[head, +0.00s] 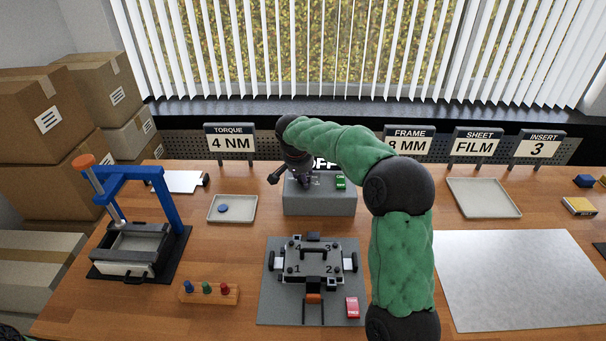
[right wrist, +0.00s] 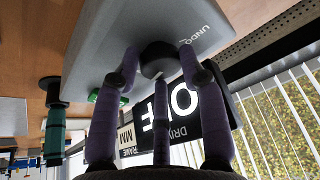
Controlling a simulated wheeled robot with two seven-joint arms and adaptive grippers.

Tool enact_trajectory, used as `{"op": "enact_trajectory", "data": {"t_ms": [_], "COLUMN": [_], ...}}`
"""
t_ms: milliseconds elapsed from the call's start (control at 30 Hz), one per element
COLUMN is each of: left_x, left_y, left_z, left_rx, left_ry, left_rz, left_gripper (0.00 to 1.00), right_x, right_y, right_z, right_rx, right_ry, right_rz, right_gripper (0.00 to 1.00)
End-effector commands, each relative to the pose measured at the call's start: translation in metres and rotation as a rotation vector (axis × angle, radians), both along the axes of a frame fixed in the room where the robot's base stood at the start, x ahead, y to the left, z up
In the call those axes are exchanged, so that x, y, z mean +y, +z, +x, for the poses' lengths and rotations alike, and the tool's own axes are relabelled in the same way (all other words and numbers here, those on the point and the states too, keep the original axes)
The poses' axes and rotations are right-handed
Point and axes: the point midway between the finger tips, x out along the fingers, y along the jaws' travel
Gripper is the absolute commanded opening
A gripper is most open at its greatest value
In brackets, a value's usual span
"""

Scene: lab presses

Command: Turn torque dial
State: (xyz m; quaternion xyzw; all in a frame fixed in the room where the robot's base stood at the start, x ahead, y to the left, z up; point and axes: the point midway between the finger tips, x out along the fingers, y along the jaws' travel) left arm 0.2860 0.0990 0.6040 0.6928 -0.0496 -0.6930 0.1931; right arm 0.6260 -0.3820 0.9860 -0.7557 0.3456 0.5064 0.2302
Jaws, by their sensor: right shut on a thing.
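A grey control box (head: 318,202) stands at the back middle of the table. My right gripper (head: 303,180) comes down on its top from the back. In the right wrist view the gripper (right wrist: 158,68) has its fingers closed around a dark round dial (right wrist: 158,58) on the grey box face (right wrist: 130,25). The dial is mostly hidden in the head view. A lit display (right wrist: 180,108) behind the dial reads OFF. A torque sign (head: 230,140) reads 4 NM. My left gripper is not in view.
A green button (head: 340,182) sits on the box. In front is a fixture plate (head: 313,268) with numbered positions on a grey mat (head: 268,310). A blue-framed press (head: 133,225), a small tray (head: 245,210) and a peg rack (head: 190,294) are left. A grey sheet (head: 520,280) lies right.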

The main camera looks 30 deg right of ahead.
Motion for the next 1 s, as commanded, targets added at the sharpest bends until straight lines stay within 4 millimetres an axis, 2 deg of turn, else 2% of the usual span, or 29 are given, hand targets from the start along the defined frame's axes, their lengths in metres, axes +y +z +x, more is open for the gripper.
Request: {"op": "enact_trajectory", "data": {"t_ms": [33, 367, 1000], "left_x": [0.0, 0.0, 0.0], "left_y": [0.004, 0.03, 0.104], "left_z": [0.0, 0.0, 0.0], "left_rx": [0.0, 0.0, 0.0], "left_ry": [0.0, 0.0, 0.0], "left_rz": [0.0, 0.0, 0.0], "left_gripper": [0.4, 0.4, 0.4], "right_x": [-0.002, -0.005, -0.009], "right_y": [0.005, 0.008, 0.009], "right_z": [0.001, 0.0, 0.0], "right_rx": [-0.01, -0.011, -0.012], "right_ry": [0.033, 0.334, 0.932], "right_rz": [-0.001, -0.003, -0.004], "right_gripper": [0.09, 0.09, 0.09]}}
